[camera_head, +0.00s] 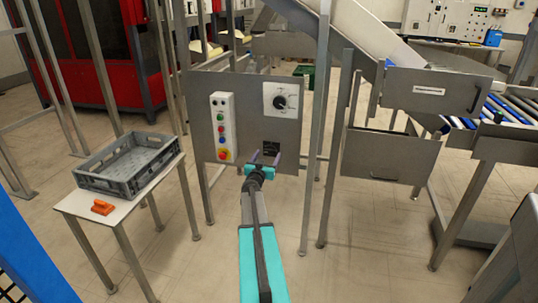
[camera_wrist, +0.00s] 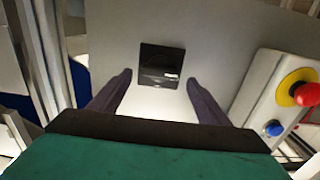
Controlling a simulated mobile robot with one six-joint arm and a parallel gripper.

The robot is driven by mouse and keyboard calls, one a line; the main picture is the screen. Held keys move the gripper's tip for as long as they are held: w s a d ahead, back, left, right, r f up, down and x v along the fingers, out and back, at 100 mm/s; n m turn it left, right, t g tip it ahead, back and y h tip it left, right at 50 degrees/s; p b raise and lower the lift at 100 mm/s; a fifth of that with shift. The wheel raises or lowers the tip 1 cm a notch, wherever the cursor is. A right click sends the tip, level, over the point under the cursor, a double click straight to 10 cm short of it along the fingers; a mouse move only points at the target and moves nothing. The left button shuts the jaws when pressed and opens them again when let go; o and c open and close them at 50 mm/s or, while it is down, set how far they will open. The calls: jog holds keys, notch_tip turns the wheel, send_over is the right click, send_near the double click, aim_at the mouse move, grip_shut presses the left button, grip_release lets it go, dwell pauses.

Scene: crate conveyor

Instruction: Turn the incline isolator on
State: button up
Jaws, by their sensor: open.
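A grey control panel (camera_head: 243,125) stands ahead of me. Its upper right has a white square plate with a black rotary knob (camera_head: 281,102), which looks like the isolator; its label and setting are too small to read. My gripper (camera_head: 265,156) is open and empty at the panel's lower edge, below the knob. In the wrist view, the open fingers of my gripper (camera_wrist: 160,80) stand either side of a small black square (camera_wrist: 161,62) with a light label. The rotary knob does not show in the wrist view.
A white button box (camera_head: 223,127) with coloured buttons and a red emergency stop (camera_wrist: 306,94) is left of the knob. Metal posts (camera_head: 319,120) stand right of the panel. A table at left holds a grey crate (camera_head: 130,179) and an orange object (camera_head: 102,207).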

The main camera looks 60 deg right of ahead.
aim_at(270, 152)
jog(key=shift+x, duration=1.5)
jog(key=c, duration=1.1)
